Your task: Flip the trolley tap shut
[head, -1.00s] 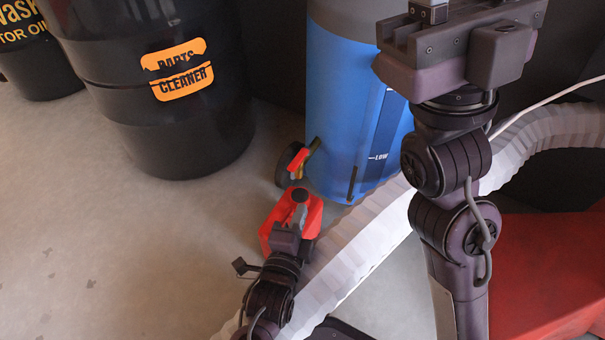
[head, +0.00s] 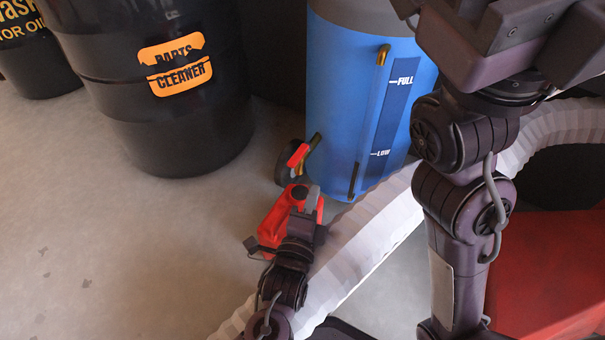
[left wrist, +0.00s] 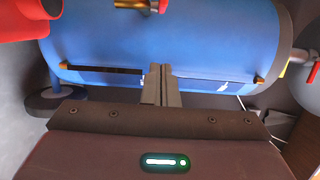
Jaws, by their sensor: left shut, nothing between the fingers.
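The blue trolley tank (head: 335,110) stands upright at the middle back. Its brass tap with a red lever (head: 298,155) sticks out low on its left side. I cannot tell the lever's exact setting. In the left wrist view, the tap's red lever (left wrist: 160,5) is cut off by the top edge. My left gripper (head: 312,197) is shut and empty, below and slightly right of the tap in the head view, apart from the lever. Its closed fingers (left wrist: 160,84) show against the blue tank. My right gripper (head: 530,40) is at the top right, its fingers cut off.
A red can (head: 274,222) stands below the tap, partly hidden by my left gripper. A ribbed white hose (head: 375,235) runs behind my arms. A black parts-cleaner drum (head: 190,125) stands at the left. The floor (head: 120,240) at the left front is clear.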

